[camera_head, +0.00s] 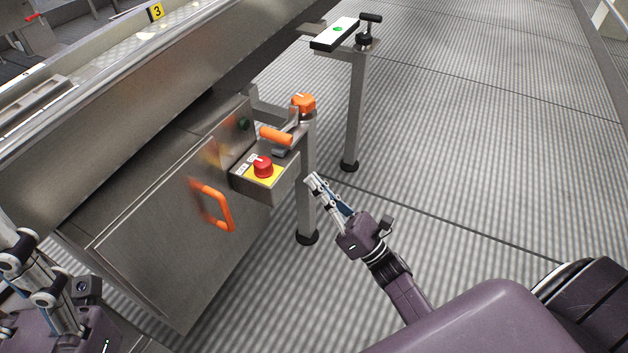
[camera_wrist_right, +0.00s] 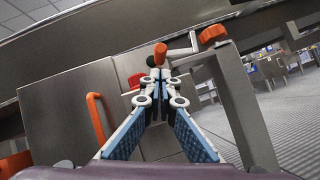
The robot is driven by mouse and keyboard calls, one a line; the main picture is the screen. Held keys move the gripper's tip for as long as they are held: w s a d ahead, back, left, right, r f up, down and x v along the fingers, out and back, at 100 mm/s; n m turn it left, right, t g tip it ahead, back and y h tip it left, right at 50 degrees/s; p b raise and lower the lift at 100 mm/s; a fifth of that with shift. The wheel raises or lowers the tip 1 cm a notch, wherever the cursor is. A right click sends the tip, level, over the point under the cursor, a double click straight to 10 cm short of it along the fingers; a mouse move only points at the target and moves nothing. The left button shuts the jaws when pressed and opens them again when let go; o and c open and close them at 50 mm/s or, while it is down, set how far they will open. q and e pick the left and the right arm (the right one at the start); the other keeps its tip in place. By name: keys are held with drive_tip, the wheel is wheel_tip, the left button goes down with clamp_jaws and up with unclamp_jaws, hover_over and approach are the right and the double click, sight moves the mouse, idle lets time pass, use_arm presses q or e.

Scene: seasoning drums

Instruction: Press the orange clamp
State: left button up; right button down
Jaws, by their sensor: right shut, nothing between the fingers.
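The orange clamp grip (camera_head: 276,136) sits on a metal lever above the control box on the steel cabinet. It also shows in the right wrist view (camera_wrist_right: 160,53), just beyond my fingertips. An orange knob (camera_head: 303,102) tops the post behind it; it appears at the upper right of the wrist view (camera_wrist_right: 213,33). My right gripper (camera_head: 313,180) is shut and empty, to the right of and lower in the picture than the clamp, apart from it. In the wrist view its fingertips (camera_wrist_right: 162,73) meet below the grip. My left gripper (camera_head: 35,270) is only partly in view at the lower left.
A red emergency button (camera_head: 263,167) on a yellow plate sits just in front of the clamp. An orange door handle (camera_head: 215,206) sticks out from the cabinet (camera_head: 165,265). A post with a screen (camera_head: 335,32) stands farther back. The floor to the right is clear.

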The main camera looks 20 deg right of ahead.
sight(293, 158)
drive_tip(key=x, duration=0.7)
drive_tip(key=shift+w+a+r+b, duration=0.1)
drive_tip(key=shift+w+r+b, duration=0.05)
drive_tip(key=shift+b, duration=0.2)
drive_tip(key=shift+w, duration=0.1)
